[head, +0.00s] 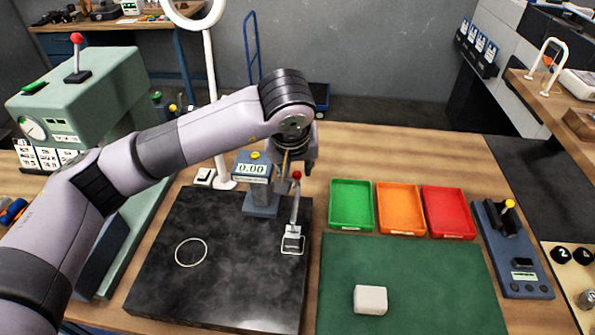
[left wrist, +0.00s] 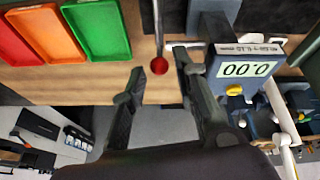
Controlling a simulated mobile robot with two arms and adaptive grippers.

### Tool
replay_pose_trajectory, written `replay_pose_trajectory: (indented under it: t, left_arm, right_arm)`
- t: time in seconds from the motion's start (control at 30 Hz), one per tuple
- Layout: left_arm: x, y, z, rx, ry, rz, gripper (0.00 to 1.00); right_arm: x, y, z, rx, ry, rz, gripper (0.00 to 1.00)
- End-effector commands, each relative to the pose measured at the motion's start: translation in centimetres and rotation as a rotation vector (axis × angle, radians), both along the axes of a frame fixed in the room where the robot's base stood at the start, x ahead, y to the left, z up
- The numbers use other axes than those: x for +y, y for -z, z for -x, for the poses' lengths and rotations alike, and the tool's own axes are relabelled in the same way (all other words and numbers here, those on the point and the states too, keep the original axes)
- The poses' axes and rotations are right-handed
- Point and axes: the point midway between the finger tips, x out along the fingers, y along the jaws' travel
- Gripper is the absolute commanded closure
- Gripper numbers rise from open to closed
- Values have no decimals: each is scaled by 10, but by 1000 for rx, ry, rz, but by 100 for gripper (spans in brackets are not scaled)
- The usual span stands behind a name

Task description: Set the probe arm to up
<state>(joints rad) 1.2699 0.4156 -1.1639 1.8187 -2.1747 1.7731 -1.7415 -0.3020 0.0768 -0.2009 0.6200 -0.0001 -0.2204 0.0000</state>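A thin lever with a red ball knob (head: 296,175) rises from a small bracket (head: 293,240) on the black plate (head: 215,290). Its rod looks near upright in the head view; I take it as the probe arm, though no label shows. My left gripper (head: 298,164) is above the knob, pointing down and partly hidden by its own wrist. In the left wrist view the two fingers (left wrist: 158,84) are spread apart, and the red knob (left wrist: 159,66) shows between their tips. Contact is not visible. My right gripper is in neither view.
A 0.00 display gauge (head: 252,170) stands close left of the lever. Green (head: 351,226), orange (head: 400,230) and red (head: 450,232) trays lie to the right. A pale block (head: 370,299) rests on the green mat (head: 440,290). A yellow-knobbed blue device (head: 515,265) is farther right.

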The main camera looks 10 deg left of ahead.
Motion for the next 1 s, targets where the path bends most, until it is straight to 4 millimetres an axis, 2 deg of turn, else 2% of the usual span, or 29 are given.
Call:
replay_pose_trajectory:
  t: [0.03,0.2,0.37,0.7,1.0]
  left_arm:
    - [0,8,-4,6,-3,1,73]
    - [-1,34,-14,4,-2,1,73]
    - [-1,47,-20,2,0,2,73]
    - [-1,51,-22,0,0,1,73]
    - [-1,51,-22,0,-1,1,93]
  right_arm:
    - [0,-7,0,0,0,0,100]
    - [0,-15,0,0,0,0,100]
    - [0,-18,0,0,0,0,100]
    - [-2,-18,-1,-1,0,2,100]
    - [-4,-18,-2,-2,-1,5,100]
